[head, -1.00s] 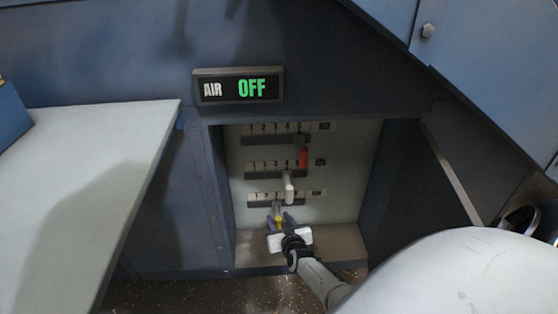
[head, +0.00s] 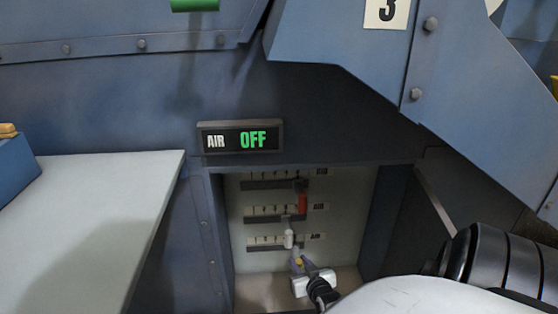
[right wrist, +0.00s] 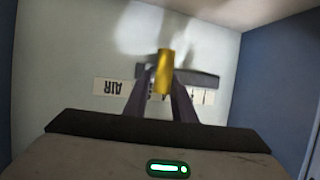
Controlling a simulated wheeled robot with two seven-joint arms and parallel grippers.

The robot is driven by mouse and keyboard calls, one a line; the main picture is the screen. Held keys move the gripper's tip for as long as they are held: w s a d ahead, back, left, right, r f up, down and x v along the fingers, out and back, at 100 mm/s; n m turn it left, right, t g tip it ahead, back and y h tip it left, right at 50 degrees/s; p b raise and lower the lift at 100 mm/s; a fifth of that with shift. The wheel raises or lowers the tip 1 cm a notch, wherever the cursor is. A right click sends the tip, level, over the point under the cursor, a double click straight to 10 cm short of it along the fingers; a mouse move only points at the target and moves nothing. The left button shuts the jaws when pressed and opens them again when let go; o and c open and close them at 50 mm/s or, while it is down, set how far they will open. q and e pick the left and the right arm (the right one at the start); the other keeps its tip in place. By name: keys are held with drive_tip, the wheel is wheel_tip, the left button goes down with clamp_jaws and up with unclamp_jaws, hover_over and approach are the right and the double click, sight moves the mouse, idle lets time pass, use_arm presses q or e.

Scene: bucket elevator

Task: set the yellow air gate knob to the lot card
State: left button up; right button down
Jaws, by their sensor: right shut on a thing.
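The yellow air gate knob (head: 298,262) sits at the lowest row of the recessed panel, the row labelled AIR (head: 316,237). My right gripper (head: 301,259) is shut on it. In the right wrist view, the yellow knob (right wrist: 164,70) stands between the two dark fingers, in front of the dark slot (right wrist: 198,78). The knob is toward the right, AIR-label end of its scale in the head view; its exact number is unreadable. I see no card that I can identify as the lot card. My left gripper is not in view.
Above are a white knob (head: 288,238) and a red knob (head: 303,203) on their own rows. A display (head: 240,137) over the recess reads AIR OFF. Recess walls and an open door (head: 438,205) flank the arm. A pale table (head: 85,220) is at left.

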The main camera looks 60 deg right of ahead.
drive_tip(key=shift+s+d+f, duration=0.1)
drive_tip(key=shift+s+d, duration=0.1)
drive_tip(key=shift+s, duration=0.15)
drive_tip(key=c, duration=1.5)
unclamp_jaws()
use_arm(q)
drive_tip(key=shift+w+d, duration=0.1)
use_arm(e)
drive_tip(key=shift+w, duration=0.1)
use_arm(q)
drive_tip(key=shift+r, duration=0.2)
use_arm(e)
drive_tip(key=shift+a, duration=0.15)
drive_tip(key=shift+s+a+r+p, duration=0.15)
drive_tip(key=shift+s+r+p, duration=0.15)
drive_tip(key=shift+p, duration=0.2)
use_arm(q)
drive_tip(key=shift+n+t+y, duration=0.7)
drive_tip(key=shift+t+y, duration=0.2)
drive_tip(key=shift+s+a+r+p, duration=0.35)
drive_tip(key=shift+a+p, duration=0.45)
drive_tip(key=shift+p, duration=0.4)
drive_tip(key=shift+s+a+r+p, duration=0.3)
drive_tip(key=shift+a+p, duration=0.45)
drive_tip(key=shift+p, duration=0.45)
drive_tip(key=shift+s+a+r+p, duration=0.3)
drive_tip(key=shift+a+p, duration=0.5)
drive_tip(key=shift+p, duration=0.4)
use_arm(e)
drive_tip(key=shift+v, duration=4.7)
